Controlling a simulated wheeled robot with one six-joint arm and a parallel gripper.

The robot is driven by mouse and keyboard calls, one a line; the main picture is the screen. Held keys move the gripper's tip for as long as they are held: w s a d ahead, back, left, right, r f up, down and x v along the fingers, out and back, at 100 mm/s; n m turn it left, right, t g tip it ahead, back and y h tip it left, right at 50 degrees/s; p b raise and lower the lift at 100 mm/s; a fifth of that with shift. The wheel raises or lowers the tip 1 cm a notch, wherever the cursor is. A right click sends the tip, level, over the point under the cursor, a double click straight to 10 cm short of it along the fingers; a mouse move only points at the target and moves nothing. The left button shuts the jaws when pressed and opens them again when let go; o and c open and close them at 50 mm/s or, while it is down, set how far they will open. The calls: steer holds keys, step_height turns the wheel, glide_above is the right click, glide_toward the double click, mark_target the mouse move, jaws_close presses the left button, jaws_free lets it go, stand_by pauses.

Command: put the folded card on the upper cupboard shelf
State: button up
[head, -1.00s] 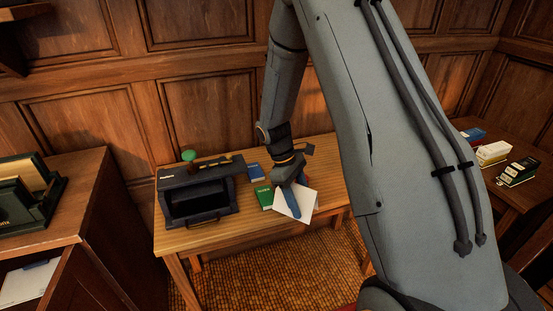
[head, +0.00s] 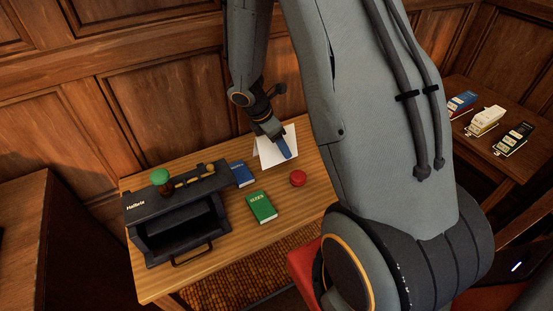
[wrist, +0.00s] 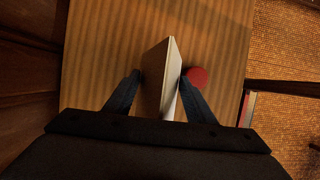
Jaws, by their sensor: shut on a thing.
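The folded card (head: 274,150) is white and is held in my gripper (head: 286,147) above the back right of the wooden table. In the wrist view the card (wrist: 160,80) stands on edge between the two fingers of my gripper (wrist: 160,98), which are shut on it. The cupboard (head: 22,240) is probably the brown wooden piece at the left edge, of which only part shows. Its upper shelf is not in view now.
On the table (head: 165,290) stand a dark box-like device (head: 180,215) with a green knob, a blue book (head: 242,174), a green book (head: 262,207) and a red round object (head: 298,178). A side table (head: 500,170) at right holds several boxes.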

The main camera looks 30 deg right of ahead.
steer(key=shift+f+p, duration=0.4)
steer(key=shift+f, duration=2.9)
steer(key=o, duration=0.9)
